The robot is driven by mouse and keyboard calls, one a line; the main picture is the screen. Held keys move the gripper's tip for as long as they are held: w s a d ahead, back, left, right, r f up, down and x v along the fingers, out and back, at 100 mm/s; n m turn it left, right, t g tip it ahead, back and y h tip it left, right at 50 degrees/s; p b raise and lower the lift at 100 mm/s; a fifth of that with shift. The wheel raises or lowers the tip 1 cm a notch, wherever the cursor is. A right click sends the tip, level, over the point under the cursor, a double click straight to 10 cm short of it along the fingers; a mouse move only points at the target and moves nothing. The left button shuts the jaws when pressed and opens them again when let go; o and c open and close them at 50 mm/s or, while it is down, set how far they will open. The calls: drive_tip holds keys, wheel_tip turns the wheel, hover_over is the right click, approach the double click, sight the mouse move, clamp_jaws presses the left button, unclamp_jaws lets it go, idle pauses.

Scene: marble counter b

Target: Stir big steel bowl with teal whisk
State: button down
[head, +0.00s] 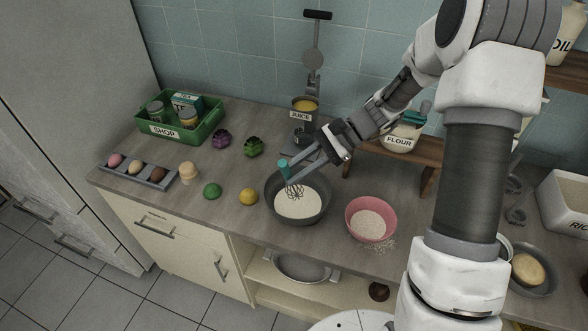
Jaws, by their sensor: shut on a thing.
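The big steel bowl (271,207) stands on the counter near its front edge, with a white, flour-like content inside. My gripper (285,168) comes from the upper right and is shut on the teal handle of the whisk (284,170). The whisk points down, with its wire head inside the bowl, low over or in the white content. I cannot tell how deep the wires reach.
A pink bowl (353,222) stands close to the right of the steel bowl. A lemon (249,196) and a green lime (212,191) lie to its left. A green crate (214,117), an egg tray (126,172) and a juice dispenser (312,58) stand farther away.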

sight(298, 186)
drive_tip(key=shift+w+d+f+b, duration=0.15)
drive_tip(key=shift+w+f+b, duration=0.25)
drive_tip(key=shift+f, duration=0.4)
drive_tip(key=shift+w+d+f+b, duration=0.1)
drive_tip(key=shift+w+f+b, duration=0.15)
drive_tip(key=shift+f+b, duration=0.4)
drive_tip(key=shift+w+d+f+b, duration=0.15)
drive_tip(key=shift+w+f+b, duration=0.15)
drive_tip(key=shift+f, duration=0.65)
drive_tip(key=shift+s+a, duration=0.1)
drive_tip(key=shift+s, duration=0.05)
